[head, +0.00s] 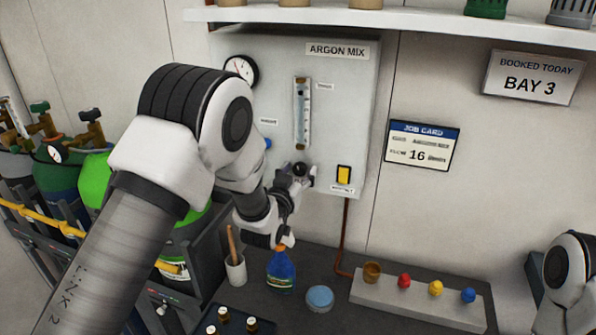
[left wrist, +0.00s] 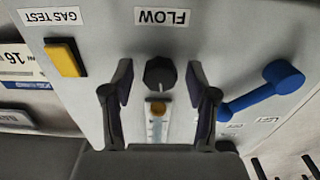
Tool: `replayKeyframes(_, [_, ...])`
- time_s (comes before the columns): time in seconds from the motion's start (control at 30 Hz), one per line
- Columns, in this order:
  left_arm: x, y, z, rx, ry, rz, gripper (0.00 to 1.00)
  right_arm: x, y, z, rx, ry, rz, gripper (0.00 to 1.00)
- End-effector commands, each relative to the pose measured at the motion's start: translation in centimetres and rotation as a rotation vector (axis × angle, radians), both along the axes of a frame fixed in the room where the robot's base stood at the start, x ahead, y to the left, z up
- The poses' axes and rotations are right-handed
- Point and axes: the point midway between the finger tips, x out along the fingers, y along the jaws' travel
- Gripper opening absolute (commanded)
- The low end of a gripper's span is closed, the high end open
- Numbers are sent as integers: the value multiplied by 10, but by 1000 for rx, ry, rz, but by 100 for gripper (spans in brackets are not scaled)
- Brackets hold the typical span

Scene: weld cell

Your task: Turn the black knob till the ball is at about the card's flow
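The black knob (left wrist: 160,73) sits under the FLOW label in the left wrist view, where the panel appears upside down. My left gripper (left wrist: 160,77) is open, with one finger on each side of the knob and a gap to each. In the head view my left gripper (head: 301,172) is at the panel below the flow tube (head: 303,112). The tube's lower end also shows in the left wrist view (left wrist: 156,126). I cannot make out the ball clearly. The job card (head: 422,146) reads 16. My right gripper is out of view.
A yellow GAS TEST switch (head: 344,174) and a blue lever (left wrist: 265,92) flank the knob on the panel. A gauge (head: 240,70) is at upper left. Below stand a blue bottle (head: 281,271), a round tin (head: 320,298) and a block with colored knobs (head: 420,304).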

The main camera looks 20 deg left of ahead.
Motion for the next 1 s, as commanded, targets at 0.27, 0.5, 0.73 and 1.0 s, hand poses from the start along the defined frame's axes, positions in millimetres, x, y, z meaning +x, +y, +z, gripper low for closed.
replayKeyframes(0.27, [0,0,0,0,0,0,0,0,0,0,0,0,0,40])
replayKeyframes(0.5, [0,0,-1,25,-1,0,0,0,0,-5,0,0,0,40])
replayKeyframes(0.73, [0,0,-3,122,-5,0,0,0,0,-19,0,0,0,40])
replayKeyframes(1.0, [0,0,-5,336,-13,1,0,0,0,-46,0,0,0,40])
